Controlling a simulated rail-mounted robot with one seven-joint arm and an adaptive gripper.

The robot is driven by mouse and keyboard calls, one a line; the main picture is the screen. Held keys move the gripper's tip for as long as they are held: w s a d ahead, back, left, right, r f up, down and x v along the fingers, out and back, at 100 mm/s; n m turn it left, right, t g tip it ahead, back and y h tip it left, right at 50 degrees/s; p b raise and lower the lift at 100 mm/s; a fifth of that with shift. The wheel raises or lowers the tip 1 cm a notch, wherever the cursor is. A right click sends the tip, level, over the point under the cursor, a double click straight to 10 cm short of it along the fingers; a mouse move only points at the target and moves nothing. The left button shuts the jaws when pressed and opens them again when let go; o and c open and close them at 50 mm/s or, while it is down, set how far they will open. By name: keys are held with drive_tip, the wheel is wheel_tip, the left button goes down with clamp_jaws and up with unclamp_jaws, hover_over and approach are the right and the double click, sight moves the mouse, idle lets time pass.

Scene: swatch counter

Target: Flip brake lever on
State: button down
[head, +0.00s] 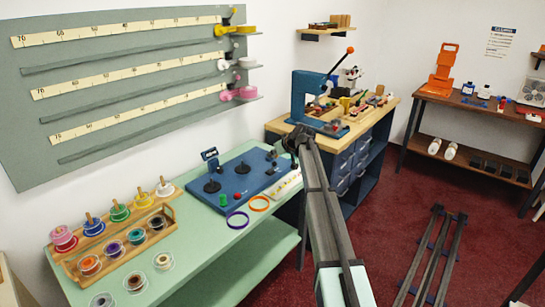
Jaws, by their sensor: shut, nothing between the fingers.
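A blue machine plate (236,190) lies on the pale green counter. It carries two black round parts, an upright blue bracket (210,155), a small green cylinder (223,199) and a red knob (238,195). Small dark parts (271,165) stand at its right end; one may be the brake lever, but they are too small to tell, and so is its on or off position. My gripper (293,146) is shut and empty, above and to the right of the plate's right end. Its fingers partly hide what lies behind them.
Purple (237,219) and orange (259,203) rings lie in front of the plate. A wooden rack (117,240) with coloured spools stands at left. Behind my gripper is a workbench with a blue press (305,95). Dark rails (432,255) lie on the red floor at right.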

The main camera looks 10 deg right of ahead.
drive_tip(key=shift+r, duration=0.1)
idle(0.3)
drive_tip(key=w+a+r, duration=0.1)
drive_tip(key=w+r, duration=0.2)
drive_tip(key=s+f+b+v, duration=0.1)
drive_tip(key=v, duration=0.8)
drive_tip(key=shift+s+d+b, duration=0.25)
drive_tip(key=shift+d+b, duration=0.05)
drive_tip(key=shift+d, duration=0.1)
drive_tip(key=shift+f, duration=0.15)
